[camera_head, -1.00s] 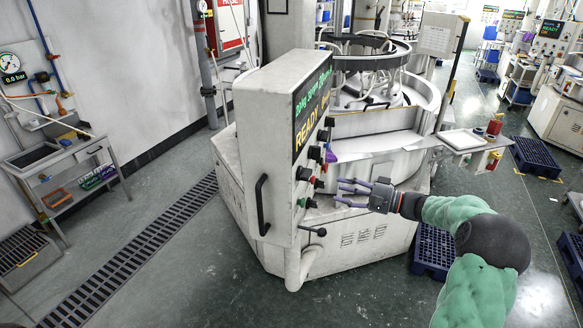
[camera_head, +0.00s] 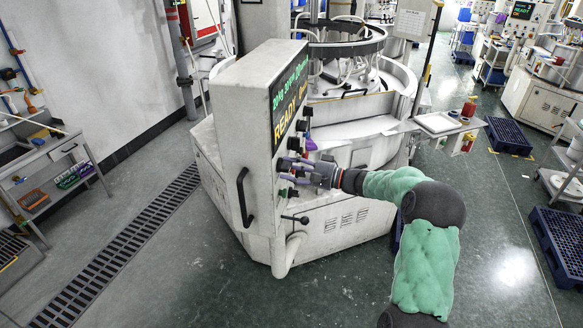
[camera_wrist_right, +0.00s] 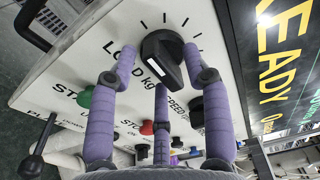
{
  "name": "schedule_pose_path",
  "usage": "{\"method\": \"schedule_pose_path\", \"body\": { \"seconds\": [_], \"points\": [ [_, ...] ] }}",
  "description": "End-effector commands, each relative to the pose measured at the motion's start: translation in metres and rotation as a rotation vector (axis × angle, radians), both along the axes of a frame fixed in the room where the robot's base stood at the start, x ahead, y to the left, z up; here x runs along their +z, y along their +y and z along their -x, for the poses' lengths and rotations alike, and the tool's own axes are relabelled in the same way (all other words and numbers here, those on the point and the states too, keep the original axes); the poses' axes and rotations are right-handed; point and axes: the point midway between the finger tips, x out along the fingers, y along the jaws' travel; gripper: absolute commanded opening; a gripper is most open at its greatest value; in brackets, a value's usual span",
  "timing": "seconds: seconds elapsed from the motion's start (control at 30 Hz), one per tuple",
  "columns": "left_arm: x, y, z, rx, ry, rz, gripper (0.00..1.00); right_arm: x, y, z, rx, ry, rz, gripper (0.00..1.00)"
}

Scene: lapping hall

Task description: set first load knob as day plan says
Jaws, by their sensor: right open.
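The load knob (camera_wrist_right: 170,62) is black with a pale pointer mark, on the white panel beside the lettering "LOAD kg" and a ring of dial ticks in the right wrist view. My right gripper (camera_wrist_right: 158,66) is open. Its purple fingers reach toward the panel on either side of the knob, with a third finger below; I cannot tell whether any touches it. In the head view my right gripper (camera_head: 290,168) is at the control panel's side face and hides some controls. My left gripper is not in view.
A second black knob (camera_wrist_right: 196,112) marked "SPEED", a green button (camera_wrist_right: 84,97) and a red button (camera_wrist_right: 147,127) are close by. The display (camera_head: 290,97) reads "READY". A lever handle (camera_head: 296,219) sticks out below. A white sheet (camera_head: 409,23) hangs behind; its writing is unreadable.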

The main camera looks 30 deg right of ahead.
Motion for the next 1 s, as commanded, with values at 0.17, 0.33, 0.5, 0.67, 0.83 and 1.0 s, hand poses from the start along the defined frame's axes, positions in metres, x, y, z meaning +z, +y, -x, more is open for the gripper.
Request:
{"method": "schedule_pose_path", "body": {
  "seconds": [0.17, 0.33, 0.5, 0.67, 0.83, 1.0],
  "points": [
    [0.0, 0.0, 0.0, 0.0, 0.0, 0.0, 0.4, 0.0, 0.0003, -0.0005, 0.0, 0.0, 0.0, 0.49],
    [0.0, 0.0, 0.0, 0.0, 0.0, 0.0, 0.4, 0.0, 0.0003, -0.0003, 0.0, 0.0, 0.0, 0.21],
    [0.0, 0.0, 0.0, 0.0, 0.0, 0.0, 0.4, -0.0001, 0.0002, -0.0002, 0.0, 0.0, 0.0, 0.0],
    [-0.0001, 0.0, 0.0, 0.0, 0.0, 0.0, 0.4, -0.0002, 0.0003, -0.0002, 0.0, 0.006, -0.005, 0.0],
    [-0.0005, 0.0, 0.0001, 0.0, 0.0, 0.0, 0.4, 0.0001, 0.0003, -0.0001, 0.0, 0.036, -0.035, 0.0],
    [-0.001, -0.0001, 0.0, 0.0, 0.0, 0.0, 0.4, 0.0001, 0.0009, 0.0004, 0.0, 0.106, -0.1, 0.0]
  ]
}}
